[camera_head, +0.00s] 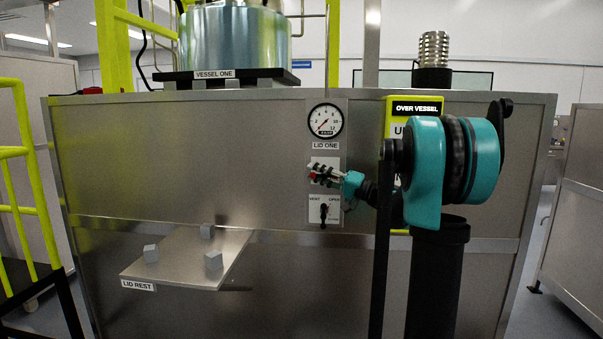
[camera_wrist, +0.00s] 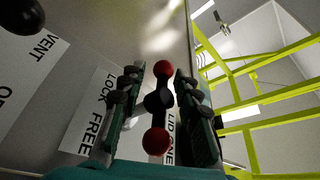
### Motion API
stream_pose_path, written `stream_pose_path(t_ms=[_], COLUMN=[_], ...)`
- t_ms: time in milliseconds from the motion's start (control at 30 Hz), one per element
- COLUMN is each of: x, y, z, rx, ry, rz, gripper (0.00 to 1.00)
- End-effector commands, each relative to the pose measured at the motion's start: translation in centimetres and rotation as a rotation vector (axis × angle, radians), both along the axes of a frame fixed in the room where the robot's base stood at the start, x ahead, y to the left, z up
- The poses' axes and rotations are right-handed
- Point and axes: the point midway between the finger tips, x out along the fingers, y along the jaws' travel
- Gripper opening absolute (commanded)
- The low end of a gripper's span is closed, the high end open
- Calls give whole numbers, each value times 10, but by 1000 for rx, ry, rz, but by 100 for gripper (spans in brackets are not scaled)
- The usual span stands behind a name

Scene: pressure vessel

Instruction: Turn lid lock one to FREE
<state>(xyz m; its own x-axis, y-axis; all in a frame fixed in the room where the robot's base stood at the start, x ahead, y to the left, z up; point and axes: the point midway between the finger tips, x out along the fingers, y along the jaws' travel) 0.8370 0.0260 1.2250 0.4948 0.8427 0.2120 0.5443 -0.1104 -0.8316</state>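Lid lock one is a dark bar handle (camera_wrist: 158,103) with a red ball at each end. In the wrist view the bar runs up and down the picture, between the two fingers of my gripper (camera_wrist: 161,78). The fingers stand apart with gaps between them and the bar, so the gripper is open around the handle. The LOCK / FREE label (camera_wrist: 98,112) is to the left, partly behind a finger. In the head view my gripper (camera_head: 319,172) is at the panel below the LID ONE label (camera_head: 325,145) and covers most of the handle; a bit of red shows.
A pressure gauge (camera_head: 325,120) is above the lock. The VENT / OPEN panel (camera_head: 314,212) with a black lever (camera_head: 323,212) is close below. The lid rest shelf (camera_head: 185,270) juts out at lower left. Yellow railings (camera_wrist: 262,100) stand at the right in the wrist view.

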Motion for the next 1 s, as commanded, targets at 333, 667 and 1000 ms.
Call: stream_pose_path(t_ms=[333,667,1000], x=[0,0,0], y=[0,0,0], z=[2,2,3], rx=[0,1,3], ry=[0,-1,-2], rz=[-1,0,0], gripper=[32,0,0])
